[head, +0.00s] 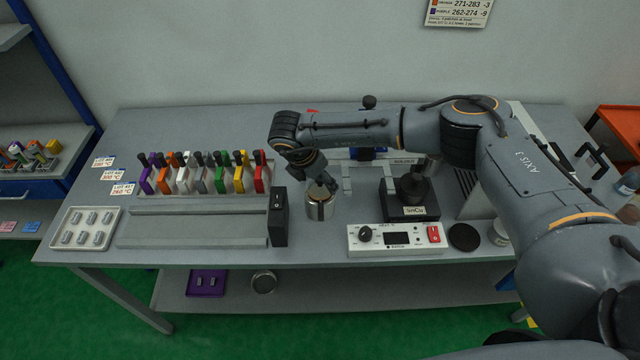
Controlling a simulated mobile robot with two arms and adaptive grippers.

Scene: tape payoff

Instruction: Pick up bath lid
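A black square-based pot marked SnCu (408,212) stands right of centre on the bench. A dark round piece (412,188) sits on top of it, partly hidden under my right arm; I cannot tell for sure if it is the bath lid. A flat black disc (464,237) lies to the right of the control box and could also be a lid. My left gripper is not in view.
A white control box (397,238) with a red switch stands in front of the pot.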

